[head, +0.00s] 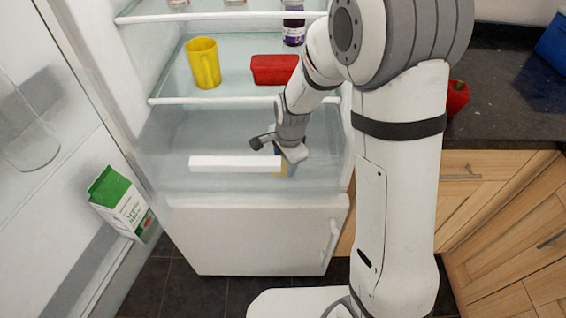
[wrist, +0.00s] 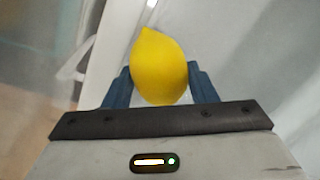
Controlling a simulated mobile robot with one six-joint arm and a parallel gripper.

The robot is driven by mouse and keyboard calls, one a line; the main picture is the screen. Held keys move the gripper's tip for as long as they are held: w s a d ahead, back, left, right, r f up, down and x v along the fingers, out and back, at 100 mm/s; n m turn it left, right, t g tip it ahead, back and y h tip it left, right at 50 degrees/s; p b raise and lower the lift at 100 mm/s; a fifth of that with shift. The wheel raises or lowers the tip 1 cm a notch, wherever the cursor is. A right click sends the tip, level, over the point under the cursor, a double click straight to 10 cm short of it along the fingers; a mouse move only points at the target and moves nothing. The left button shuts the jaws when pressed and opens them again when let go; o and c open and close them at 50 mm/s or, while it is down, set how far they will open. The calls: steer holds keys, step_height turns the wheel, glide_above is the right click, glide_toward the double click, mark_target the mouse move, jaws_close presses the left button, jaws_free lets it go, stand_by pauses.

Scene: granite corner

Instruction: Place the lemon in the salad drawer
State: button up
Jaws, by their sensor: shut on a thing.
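My gripper (head: 287,166) is shut on the yellow lemon (wrist: 160,65), which sits between its two blue fingers in the wrist view. In the head view only a small yellow patch of the lemon shows by the fingers. The salad drawer (head: 220,183) is the clear bin at the bottom of the fridge, with a white handle strip (head: 225,163) on its front. My gripper is at the right end of that strip in the picture. I cannot tell whether the lemon is above, inside or in front of the drawer.
A yellow cup (head: 204,63) and a red container (head: 273,70) stand on the glass shelf above the drawer. The open fridge door at left holds a green and white carton (head: 121,202) and a glass jug (head: 25,130). A dark counter (head: 510,100) is at right.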

steer(key=shift+f, duration=0.5)
steer(key=shift+f, duration=0.2)
steer(key=o, duration=1)
steer(key=shift+r, duration=0.1)
steer(key=r, duration=0.4)
steer(key=s+r+p, duration=0.1)
steer(key=r, duration=0.3)
steer(key=d+r, duration=0.1)
steer(key=r, duration=0.3)
steer(key=shift+s, duration=0.25)
